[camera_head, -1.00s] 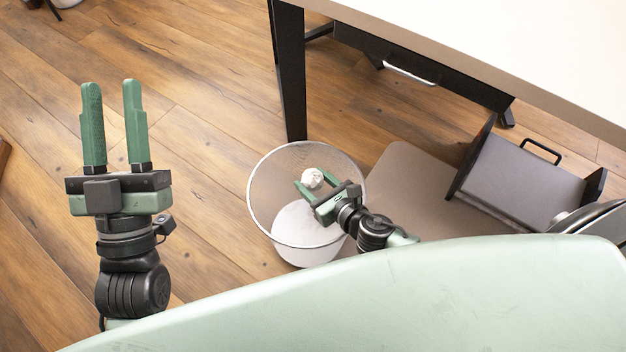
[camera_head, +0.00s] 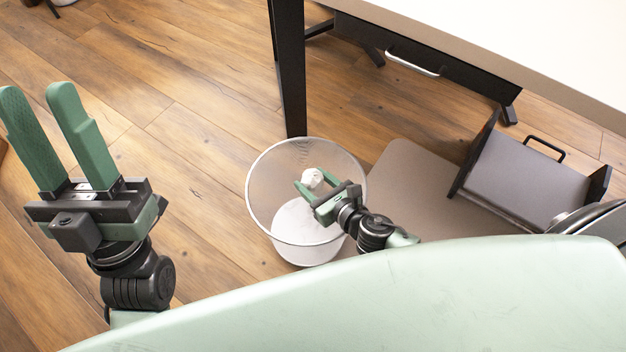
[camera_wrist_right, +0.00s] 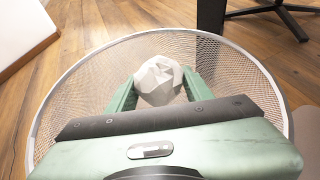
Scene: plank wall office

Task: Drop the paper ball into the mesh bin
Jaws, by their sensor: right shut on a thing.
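The paper ball (camera_head: 312,178) is white and crumpled. My right gripper (camera_head: 306,184) is shut on it, with a green finger on each side. In the head view they appear within the rim of the mesh bin (camera_head: 262,190), a round white wire bin with a pale bottom. In the right wrist view the ball (camera_wrist_right: 159,80) sits between the fingertips (camera_wrist_right: 158,88), with the bin's mesh and rim (camera_wrist_right: 245,62) around it. How far the ball is below the rim is hard to tell. My left gripper (camera_head: 48,138) is open and empty over the floor at the left.
A desk (camera_head: 520,50) with a black leg (camera_head: 290,75) stands behind the bin. A grey drawer unit (camera_head: 525,180) with a black handle is at the right, by a grey-brown mat or panel (camera_head: 405,195). The wooden floor left of the bin is clear.

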